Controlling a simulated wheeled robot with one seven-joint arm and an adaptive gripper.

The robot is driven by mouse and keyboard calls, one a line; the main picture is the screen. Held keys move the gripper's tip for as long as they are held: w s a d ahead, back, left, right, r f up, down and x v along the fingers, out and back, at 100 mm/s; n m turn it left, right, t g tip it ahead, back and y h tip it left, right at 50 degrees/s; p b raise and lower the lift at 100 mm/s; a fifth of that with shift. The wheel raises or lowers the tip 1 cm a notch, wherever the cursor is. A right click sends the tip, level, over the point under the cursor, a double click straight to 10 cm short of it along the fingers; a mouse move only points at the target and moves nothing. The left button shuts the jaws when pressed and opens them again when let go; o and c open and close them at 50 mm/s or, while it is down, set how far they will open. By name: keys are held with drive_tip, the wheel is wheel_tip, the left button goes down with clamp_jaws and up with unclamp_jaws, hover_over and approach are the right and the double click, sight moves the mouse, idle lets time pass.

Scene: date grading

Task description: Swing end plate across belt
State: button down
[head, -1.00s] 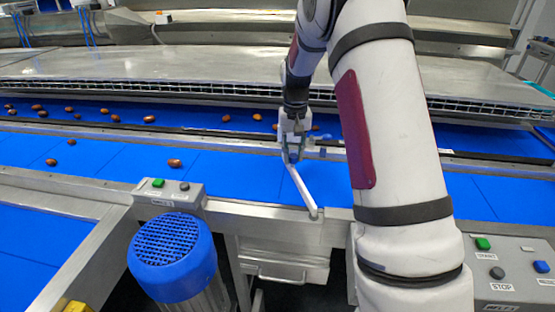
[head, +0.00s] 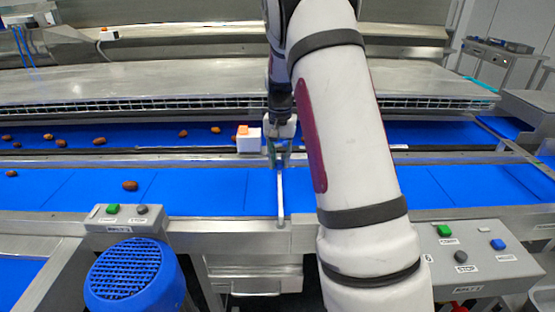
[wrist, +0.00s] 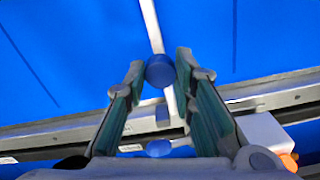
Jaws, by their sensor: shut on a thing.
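The end plate (head: 281,192) is a thin pale bar lying nearly straight across the near blue belt. Its near end reaches the belt's front metal rail. In the wrist view the plate (wrist: 151,25) runs away from a round blue knob (wrist: 160,71). My gripper (wrist: 160,66) has its two fingers on either side of this knob and is shut on it. In the head view my gripper (head: 279,162) points down at the plate's far end, by the rail between the belts. My arm hides part of the belts to the right.
A white box with an orange top (head: 248,142) stands close left of my gripper. Brown dates (head: 130,185) lie on both belts, to the left. A blue motor (head: 134,277) and button panels (head: 468,250) are along the front. The near belt right of my arm is clear.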

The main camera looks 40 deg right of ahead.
drive_tip(key=shift+s+d, duration=0.1)
drive_tip(key=shift+s, duration=0.05)
drive_tip(key=c, duration=1.3)
unclamp_jaws()
drive_tip(key=shift+c, duration=0.2)
wheel_tip(320, 180, up, 12)
